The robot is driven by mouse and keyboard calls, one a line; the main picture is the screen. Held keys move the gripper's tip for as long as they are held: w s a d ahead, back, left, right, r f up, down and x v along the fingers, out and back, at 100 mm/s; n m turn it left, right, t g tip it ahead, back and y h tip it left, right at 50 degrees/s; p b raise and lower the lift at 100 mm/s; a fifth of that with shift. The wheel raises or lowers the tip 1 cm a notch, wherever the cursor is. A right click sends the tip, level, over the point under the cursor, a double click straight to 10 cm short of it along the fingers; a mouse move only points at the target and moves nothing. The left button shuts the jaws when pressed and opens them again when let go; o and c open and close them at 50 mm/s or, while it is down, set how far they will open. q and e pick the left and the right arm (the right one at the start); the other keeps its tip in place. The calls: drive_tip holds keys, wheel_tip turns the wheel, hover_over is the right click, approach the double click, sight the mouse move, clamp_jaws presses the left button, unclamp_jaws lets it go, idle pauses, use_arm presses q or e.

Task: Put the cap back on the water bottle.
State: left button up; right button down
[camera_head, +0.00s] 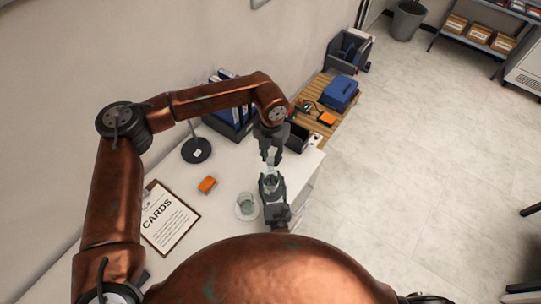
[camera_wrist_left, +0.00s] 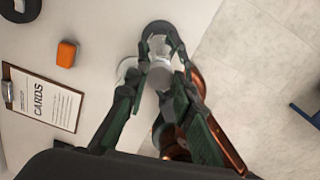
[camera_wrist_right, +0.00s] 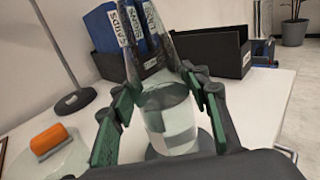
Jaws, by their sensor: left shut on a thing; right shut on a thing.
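The clear water bottle (camera_wrist_right: 168,118) is upright between the fingers of my right gripper (camera_head: 268,184), which is shut on it. Its lower body shows between the green finger pads in the right wrist view. My left gripper (camera_head: 271,155) points down from above, directly over the bottle, with its fingertips close together. A small pale, clear piece shows between its fingers in the left wrist view (camera_wrist_left: 160,62). It seems to be the cap, but it blends with the bottle top behind it. I cannot tell whether cap and bottle touch.
An orange block (camera_head: 207,184) and a CARDS clipboard (camera_head: 168,222) lie further left. A lamp base (camera_head: 197,151) and binders (camera_wrist_right: 104,28) stand behind. The white table's right edge is close.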

use_arm(q)
drive_tip(key=shift+f, duration=0.55)
idle(0.4)
